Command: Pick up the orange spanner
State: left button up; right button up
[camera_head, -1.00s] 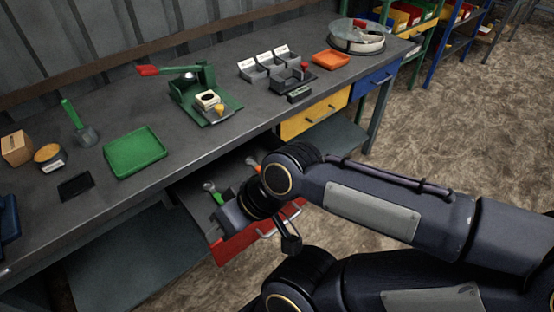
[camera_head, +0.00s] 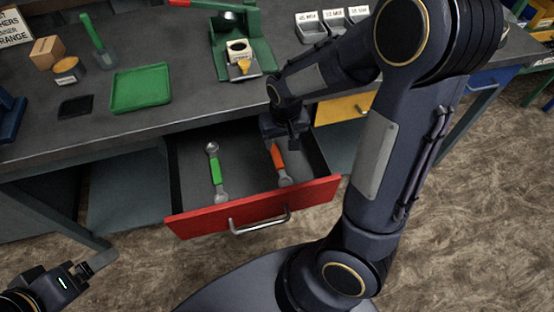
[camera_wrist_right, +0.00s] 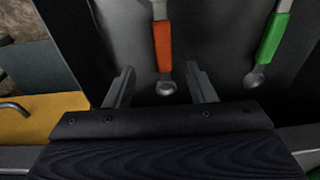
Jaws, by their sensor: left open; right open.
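The orange spanner (camera_head: 279,161) lies in the open red drawer (camera_head: 255,209), near its right side. It also shows in the right wrist view (camera_wrist_right: 163,45), with its near ring end between my right gripper's two fingers. My right gripper (camera_head: 293,143) is open and empty over the back right of the drawer, above the spanner's far end, which it partly hides in the head view. A green spanner (camera_head: 216,172) lies to the left in the same drawer, apart from the orange one. My left gripper (camera_head: 92,268) is open at the lower left, away from the drawer.
The workbench (camera_head: 190,108) stands behind the drawer. A green tray (camera_head: 140,88) and a green press (camera_head: 240,45) sit on it. A closed yellow drawer (camera_head: 345,108) is to the right. The drawer walls are close around my right gripper.

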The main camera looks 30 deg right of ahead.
aim_at(277, 155)
jog(key=f, duration=0.2)
jog(key=w+f+b, duration=0.1)
jog(key=f, duration=0.5)
jog(key=shift+w+a+f, duration=0.1)
jog(key=shift+w+f, duration=0.1)
jog(key=shift+w, duration=0.2)
grip_shut()
